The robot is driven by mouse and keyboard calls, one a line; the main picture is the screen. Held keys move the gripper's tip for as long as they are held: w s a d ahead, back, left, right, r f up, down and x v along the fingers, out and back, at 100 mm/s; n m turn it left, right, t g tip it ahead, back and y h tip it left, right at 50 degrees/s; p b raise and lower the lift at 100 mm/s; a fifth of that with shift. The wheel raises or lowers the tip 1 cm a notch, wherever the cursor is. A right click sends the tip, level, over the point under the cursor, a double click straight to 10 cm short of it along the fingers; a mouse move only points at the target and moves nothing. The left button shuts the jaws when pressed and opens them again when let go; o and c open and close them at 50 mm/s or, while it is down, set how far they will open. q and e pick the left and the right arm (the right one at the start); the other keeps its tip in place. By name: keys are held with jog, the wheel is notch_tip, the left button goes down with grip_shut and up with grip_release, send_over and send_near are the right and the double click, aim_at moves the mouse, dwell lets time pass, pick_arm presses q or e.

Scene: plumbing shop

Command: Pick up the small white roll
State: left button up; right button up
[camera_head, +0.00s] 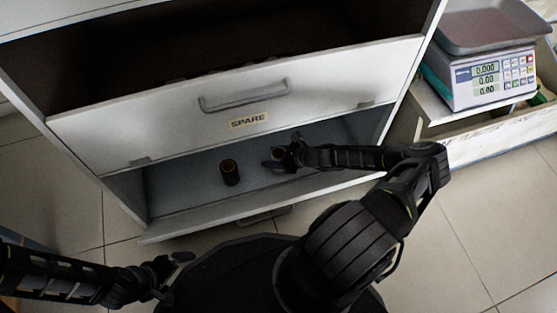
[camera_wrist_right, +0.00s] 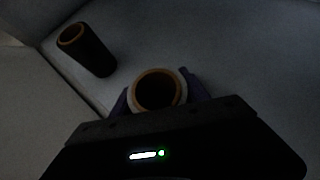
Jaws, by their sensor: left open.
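A small roll (camera_wrist_right: 158,91) with a pale outer rim and a brown core stands between the fingers of my right gripper (camera_wrist_right: 158,97) in the right wrist view. The fingers lie close on both sides of it; whether they press on it I cannot tell. In the head view my right gripper (camera_head: 280,160) is inside the low compartment, and the roll (camera_head: 277,154) shows only partly beside its fingers. My left gripper (camera_head: 176,276) is open and empty at the lower left, outside the cabinet.
A dark roll with a brown rim (camera_head: 230,172) stands to the left in the same compartment; it also shows in the wrist view (camera_wrist_right: 87,50). A white drawer front labelled SPARE (camera_head: 240,100) is above. A scale (camera_head: 487,65) stands at the right.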

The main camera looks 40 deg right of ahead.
jog(key=c, duration=0.9)
jog(key=shift+c, duration=0.2)
notch_tip(320, 180, up, 10)
jog(key=p, duration=0.5)
